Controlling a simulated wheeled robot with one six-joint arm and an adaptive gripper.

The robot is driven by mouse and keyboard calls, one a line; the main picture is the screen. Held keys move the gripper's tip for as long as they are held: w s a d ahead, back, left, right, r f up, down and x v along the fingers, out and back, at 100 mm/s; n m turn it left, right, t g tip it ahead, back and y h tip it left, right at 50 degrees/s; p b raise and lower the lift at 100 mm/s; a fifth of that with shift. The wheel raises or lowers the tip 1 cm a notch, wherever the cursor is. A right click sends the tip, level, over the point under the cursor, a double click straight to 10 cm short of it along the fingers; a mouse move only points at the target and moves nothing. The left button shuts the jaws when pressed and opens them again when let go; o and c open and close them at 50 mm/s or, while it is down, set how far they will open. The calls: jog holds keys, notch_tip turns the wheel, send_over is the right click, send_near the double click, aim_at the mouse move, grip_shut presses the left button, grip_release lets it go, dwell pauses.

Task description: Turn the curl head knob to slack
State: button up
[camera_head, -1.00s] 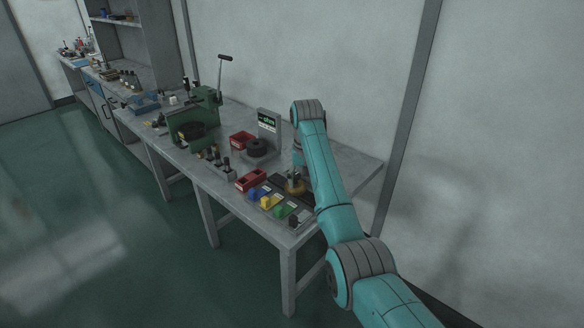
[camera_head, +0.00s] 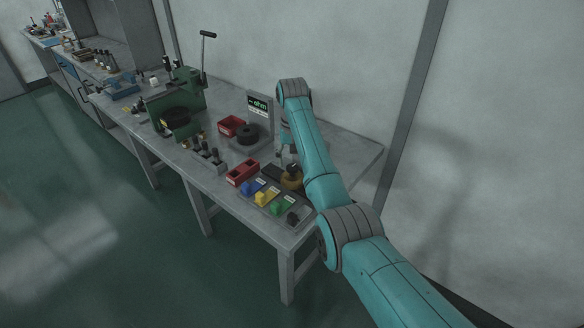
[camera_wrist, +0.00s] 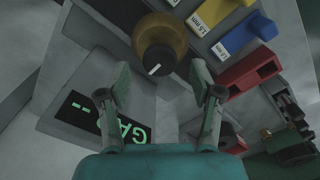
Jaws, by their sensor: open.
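A dark round knob (camera_wrist: 153,66) with a white pointer line sits on a brass-coloured round head in the wrist view. The line points down and slightly left there; no readable mark shows beside it. The brass head (camera_head: 292,177) stands at the right part of the bench in the head view, where the knob is too small to make out. My gripper (camera_wrist: 160,76) is open and empty. Its two fingers lie left and right of the knob's lower edge in the picture, and the knob looks apart from them. In the head view my gripper (camera_head: 287,156) is just above the brass head, partly hidden by my arm.
A display (camera_wrist: 105,118) reading "GAP --" lies left in the wrist view. Blue (camera_head: 249,188), yellow (camera_head: 264,197) and green (camera_head: 280,208) pieces stand along the bench's front edge. Red bins (camera_head: 242,172) and a green lever press (camera_head: 178,95) are further left.

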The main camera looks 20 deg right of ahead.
aim_at(292, 167)
jog(key=shift+f, duration=1.85)
jog(key=c, duration=1.1)
